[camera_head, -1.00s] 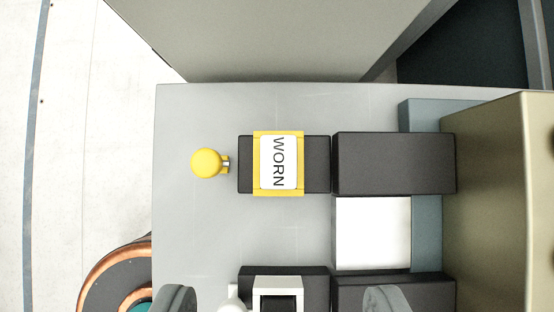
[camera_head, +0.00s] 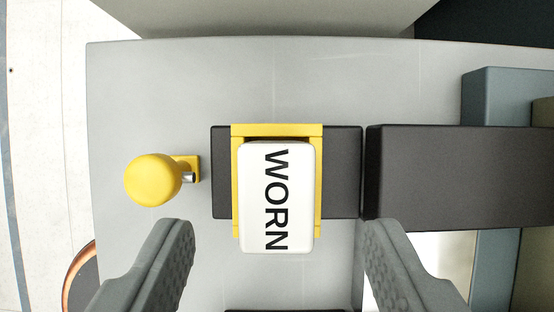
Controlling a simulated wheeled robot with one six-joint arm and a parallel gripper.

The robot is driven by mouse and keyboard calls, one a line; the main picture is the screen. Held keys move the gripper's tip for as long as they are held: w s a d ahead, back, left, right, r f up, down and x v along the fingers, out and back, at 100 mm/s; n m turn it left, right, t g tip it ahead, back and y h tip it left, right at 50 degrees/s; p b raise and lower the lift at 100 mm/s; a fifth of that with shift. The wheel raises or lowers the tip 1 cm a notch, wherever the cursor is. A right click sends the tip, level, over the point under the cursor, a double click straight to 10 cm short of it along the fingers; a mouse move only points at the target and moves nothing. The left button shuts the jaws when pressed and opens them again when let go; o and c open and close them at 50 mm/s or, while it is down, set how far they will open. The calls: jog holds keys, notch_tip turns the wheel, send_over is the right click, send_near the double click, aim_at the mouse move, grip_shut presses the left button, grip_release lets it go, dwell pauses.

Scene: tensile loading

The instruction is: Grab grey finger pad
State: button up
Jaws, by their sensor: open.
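My gripper (camera_head: 275,225) is open and empty, with a grey finger at the lower left and another at the lower right. A dark block (camera_head: 344,170) lies ahead of and below the fingers, wrapped by a yellow frame (camera_head: 278,130). A white raised label reading "WORN" (camera_head: 300,200) sits on the frame, and its lower part lies between the fingertips. A yellow round knob (camera_head: 153,180) stands at the block's left end. I cannot pick out a separate grey finger pad. Only a dark sliver (camera_head: 285,310) of the second block shows at the bottom edge.
A longer dark block (camera_head: 460,178) stands just right of the labelled one, near a blue-grey part (camera_head: 505,95). A white surface (camera_head: 446,255) shows partly behind my right finger. The grey tabletop (camera_head: 300,85) is clear above the blocks.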

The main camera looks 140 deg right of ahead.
aim_at(277, 206)
jog(key=x, duration=0.5)
jog(key=shift+c, duration=0.5)
jog(key=c, duration=1.1)
